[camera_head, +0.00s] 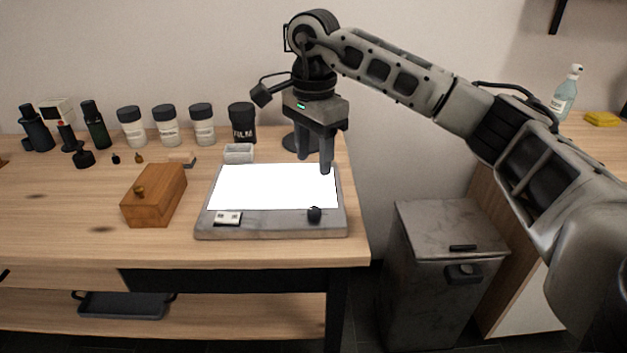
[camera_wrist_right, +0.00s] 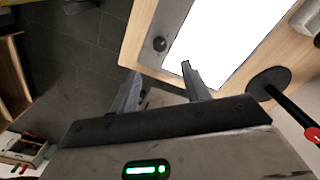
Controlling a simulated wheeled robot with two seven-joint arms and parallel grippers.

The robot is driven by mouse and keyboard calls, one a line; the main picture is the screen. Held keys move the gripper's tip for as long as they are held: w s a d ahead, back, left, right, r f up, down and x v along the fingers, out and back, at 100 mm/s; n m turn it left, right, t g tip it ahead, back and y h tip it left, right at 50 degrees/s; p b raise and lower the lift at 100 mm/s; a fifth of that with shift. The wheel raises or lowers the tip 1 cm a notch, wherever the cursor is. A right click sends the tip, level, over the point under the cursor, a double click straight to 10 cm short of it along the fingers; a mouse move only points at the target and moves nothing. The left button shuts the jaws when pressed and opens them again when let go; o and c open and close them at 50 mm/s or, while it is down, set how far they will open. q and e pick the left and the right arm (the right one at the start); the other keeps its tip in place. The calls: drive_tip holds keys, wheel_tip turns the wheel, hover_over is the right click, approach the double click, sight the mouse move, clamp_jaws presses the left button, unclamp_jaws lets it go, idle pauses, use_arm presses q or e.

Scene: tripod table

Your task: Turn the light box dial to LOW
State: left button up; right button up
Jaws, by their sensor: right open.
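The light box (camera_head: 270,233) lies on the wooden table with its panel glowing white. Its black dial (camera_head: 314,214) sits on the front rim at the right; the dial's setting is too small to read. The dial also shows in the right wrist view (camera_wrist_right: 159,44), beyond the fingertips. My right gripper (camera_head: 314,166) is open and empty above the back right part of the light box, pointing down, apart from the dial. In the right wrist view its two fingers (camera_wrist_right: 160,80) are spread. My left gripper is not in view.
A small white switch plate (camera_head: 228,218) is on the light box's front left. A wooden box (camera_head: 154,195) stands to its left. Several bottles and a black film canister (camera_head: 242,122) line the back. A grey bin (camera_head: 450,265) stands right of the table.

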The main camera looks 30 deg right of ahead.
drive_tip(key=shift+r, duration=2.25)
drive_tip(key=shift+f, duration=0.1)
